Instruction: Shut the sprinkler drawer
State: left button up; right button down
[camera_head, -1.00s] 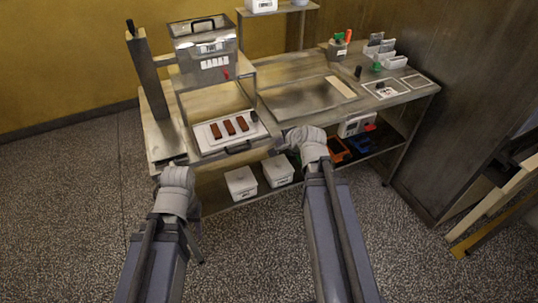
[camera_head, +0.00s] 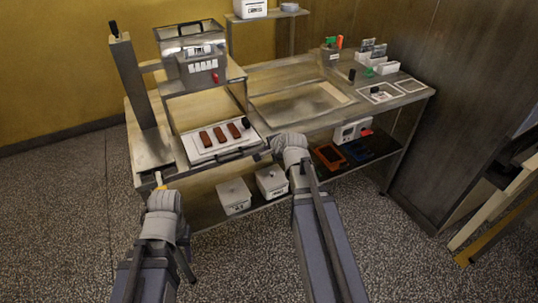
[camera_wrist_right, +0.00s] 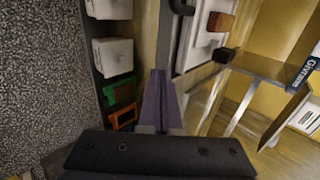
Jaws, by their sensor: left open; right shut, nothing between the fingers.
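My left gripper (camera_head: 161,182) is open at the bench's front left corner.
Two white boxes (camera_head: 234,196) (camera_head: 272,182) and orange (camera_head: 329,157) and blue trays (camera_head: 357,151) are on the lower shelf. A dark post (camera_head: 138,85) stands left of the machine. The bench's right part holds a flat panel (camera_head: 295,105) and small containers (camera_head: 382,66).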

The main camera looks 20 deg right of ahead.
pick_arm(q)
jog(key=shift+w+a+r, duration=0.15)
jog(key=shift+w, duration=0.2)
pick_arm(e)
jog(key=shift+w+r, duration=0.15)
jog(key=shift+w, duration=1.7)
jog(key=shift+a, duration=0.1)
jog(key=shift+w, duration=0.1)
jog(key=w, duration=1.6)
jog(key=w+a, duration=0.1)
jog(key=w, duration=0.7)
jog(key=shift+w, duration=0.15)
pick_arm(q)
jog(key=shift+s, duration=0.1)
pick_arm(e)
jog(key=shift+w+r, duration=0.1)
jog(key=shift+w, duration=0.1)
